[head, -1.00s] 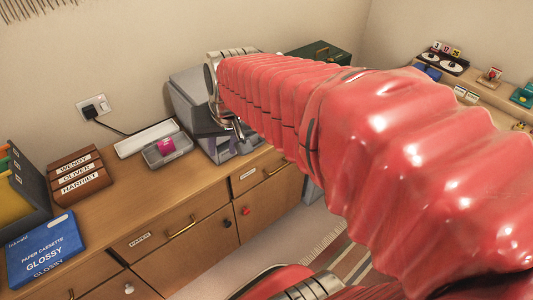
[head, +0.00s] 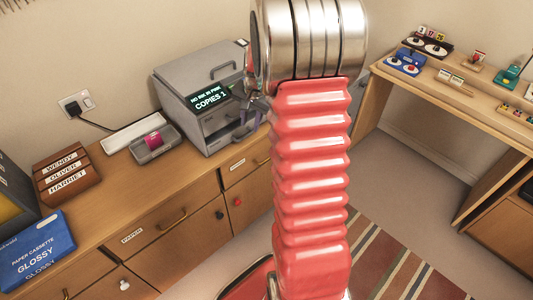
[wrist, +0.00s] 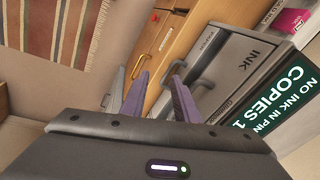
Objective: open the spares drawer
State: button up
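The wooden cabinet under the printer has a drawer at its right end (head: 246,172) with a small white label (head: 238,164) too small to read; I cannot confirm it is the spares drawer. This drawer front and label (wrist: 207,42) also show in the wrist view. A curved handle (wrist: 140,62) shows there, partly beside a fingertip. The drawer looks closed. My gripper (head: 253,112) hangs in front of the printer's right side, above the cabinet's right end. In the wrist view its two purple-grey fingers (wrist: 160,82) are apart with nothing between them. My arm hides part of the cabinet's right end.
The grey printer (head: 195,80) stands close behind my gripper; its ink compartment handle (wrist: 197,88) is near the fingers. A drawer labelled PAPER (head: 150,232) is to the left. A red knob (head: 238,201) sits below. A striped rug (head: 390,255) covers open floor; a desk (head: 450,100) stands right.

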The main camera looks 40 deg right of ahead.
jog(key=d+f+m, duration=0.4)
jog(key=d+f, duration=0.6)
jog(key=f, duration=0.2)
jog(key=shift+s+d+f+g, duration=0.25)
jog(key=shift+s+f+g, duration=0.05)
jog(key=shift+s+f, duration=0.1)
jog(key=shift+f, duration=0.1)
jog(key=w+f, duration=0.1)
jog(key=f, duration=0.8)
jog(key=w+f, duration=0.1)
jog(key=f, duration=0.3)
jog(key=shift+w+f, duration=0.15)
jog(key=shift+w, duration=0.2)
jog(key=shift+c, duration=0.5)
grip_shut()
